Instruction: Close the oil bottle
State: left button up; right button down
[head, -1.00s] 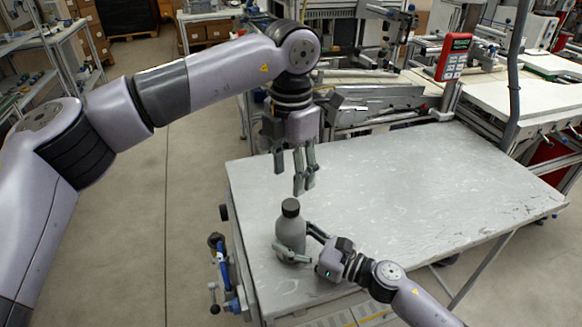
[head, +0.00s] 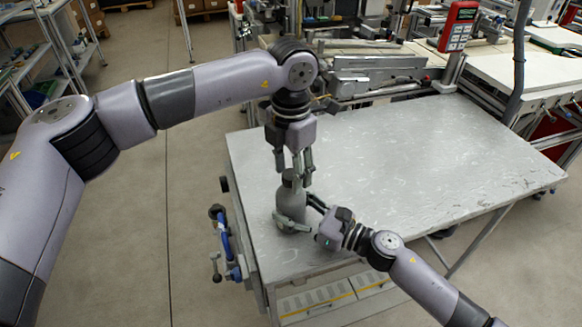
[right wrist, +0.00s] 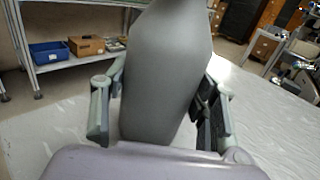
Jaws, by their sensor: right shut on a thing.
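The grey oil bottle (head: 290,203) stands upright near the front left of the table. Its dark cap (head: 288,175) sits at its top. My right gripper (head: 304,216) is shut on the lower body of the bottle. In the right wrist view the bottle (right wrist: 165,75) rises between the fingers of my right gripper (right wrist: 160,118). My left gripper (head: 293,168) points down from above, with its fingers around the cap. The fingers partly hide the cap, and I cannot tell whether they touch it.
The grey worktable (head: 430,175) is clear to the right of the bottle. A red handheld control box (head: 458,27) stands at the back right. A blue-handled clamp (head: 223,243) hangs at the table's left edge.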

pick_arm(q)
grip_shut()
dwell(0.3)
jog(key=shift+o, duration=1.5)
grip_release()
notch_tip(320, 180, up, 12)
pick_arm(e)
jog(key=c, duration=0.5)
grip_release()
